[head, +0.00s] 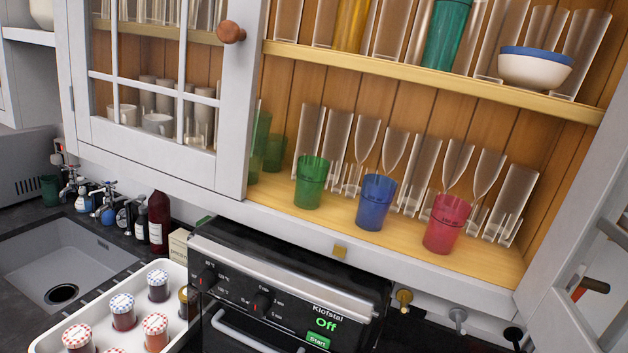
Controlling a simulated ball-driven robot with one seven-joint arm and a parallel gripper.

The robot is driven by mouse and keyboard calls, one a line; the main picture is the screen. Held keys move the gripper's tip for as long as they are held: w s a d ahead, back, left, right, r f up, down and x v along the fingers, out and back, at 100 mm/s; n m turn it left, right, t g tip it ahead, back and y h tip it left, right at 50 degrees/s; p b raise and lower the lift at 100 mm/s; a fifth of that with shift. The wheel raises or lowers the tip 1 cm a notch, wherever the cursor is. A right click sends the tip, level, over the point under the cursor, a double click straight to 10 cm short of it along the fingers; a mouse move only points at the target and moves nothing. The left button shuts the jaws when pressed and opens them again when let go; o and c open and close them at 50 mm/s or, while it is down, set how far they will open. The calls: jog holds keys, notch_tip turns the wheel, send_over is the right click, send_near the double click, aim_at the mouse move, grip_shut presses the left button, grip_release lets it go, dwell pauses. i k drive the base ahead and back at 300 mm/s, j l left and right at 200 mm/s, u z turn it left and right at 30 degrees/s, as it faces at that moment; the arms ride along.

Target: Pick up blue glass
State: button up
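The blue glass (375,204) is a tumbler standing upright on the lower wooden shelf (305,229) of the cabinet, close to its front edge. It is between a green glass (312,183) on its left and a red glass (444,224) on its right, with a gap to each. Clear stemmed and tall glasses stand close behind it. Nothing covers its front. My gripper is not in view, so its state and its distance from the glass do not show.
The left glazed door (228,170) partly covers more green glasses. The right door (585,260) stands at the right edge. The upper shelf (420,72) holds a teal glass and a bowl. Below are a black oven (290,270), a white tray of jars (43,343) and a sink (65,260).

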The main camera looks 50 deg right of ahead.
aim_at(378, 191)
jog(key=i+z, duration=0.25)
jog(key=i, duration=0.2)
jog(key=i+j+z, duration=0.3)
jog(key=i, duration=0.15)
jog(key=l+z, duration=0.1)
jog(key=z, duration=0.85)
